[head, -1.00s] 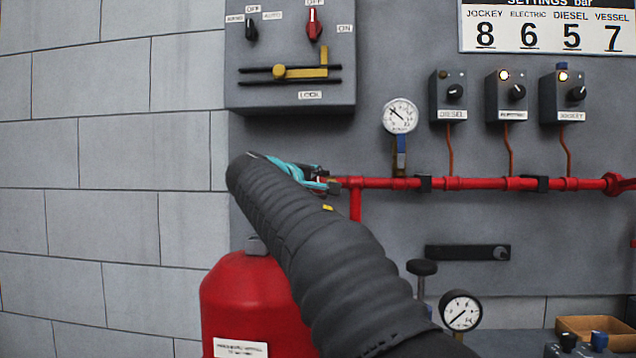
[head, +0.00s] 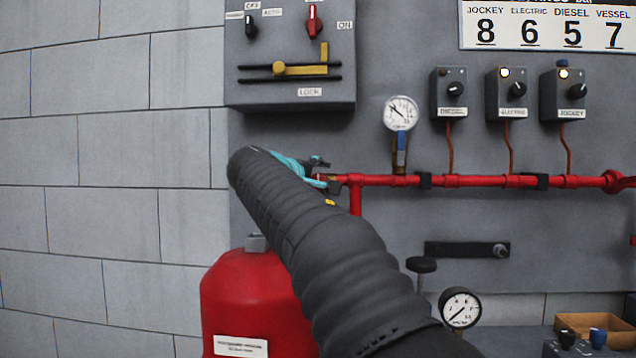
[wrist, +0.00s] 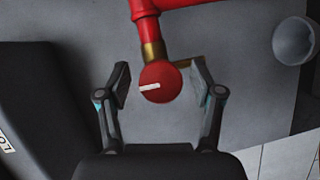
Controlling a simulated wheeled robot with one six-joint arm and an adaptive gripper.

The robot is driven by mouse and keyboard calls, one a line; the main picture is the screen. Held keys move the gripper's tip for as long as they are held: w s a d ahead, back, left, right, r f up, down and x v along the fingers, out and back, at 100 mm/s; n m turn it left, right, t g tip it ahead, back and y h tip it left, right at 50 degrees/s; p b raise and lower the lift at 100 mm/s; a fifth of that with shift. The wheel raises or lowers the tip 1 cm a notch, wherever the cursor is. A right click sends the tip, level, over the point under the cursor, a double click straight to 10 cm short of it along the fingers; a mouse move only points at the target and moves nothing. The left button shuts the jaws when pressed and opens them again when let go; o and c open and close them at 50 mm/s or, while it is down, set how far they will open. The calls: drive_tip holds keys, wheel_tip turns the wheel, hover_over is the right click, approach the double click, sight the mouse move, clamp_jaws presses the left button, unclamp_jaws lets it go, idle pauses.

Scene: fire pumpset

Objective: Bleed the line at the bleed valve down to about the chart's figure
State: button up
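The bleed valve shows in the wrist view as a round red knob (wrist: 160,82) with a white mark, on a brass neck below a red pipe. My gripper (wrist: 160,84) is open, with one finger on each side of the knob and a gap visible on both sides. In the head view my gripper (head: 318,172) is at the left end of the red line (head: 470,181), mostly hidden behind my arm. The chart (head: 545,26) reads jockey 8, electric 6, diesel 5, vessel 7. The line gauge (head: 400,113) has its needle toward the upper left.
Three switch boxes, diesel (head: 449,93), electric (head: 506,93) and jockey (head: 563,93), hang above the line. A grey control panel (head: 290,95) is above my arm. A red vessel (head: 245,300) and a second gauge (head: 460,308) stand below. A grey cup-like part (wrist: 294,40) is at right.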

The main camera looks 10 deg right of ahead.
drive_tip(key=shift+a, duration=0.1)
drive_tip(key=v, duration=1.2)
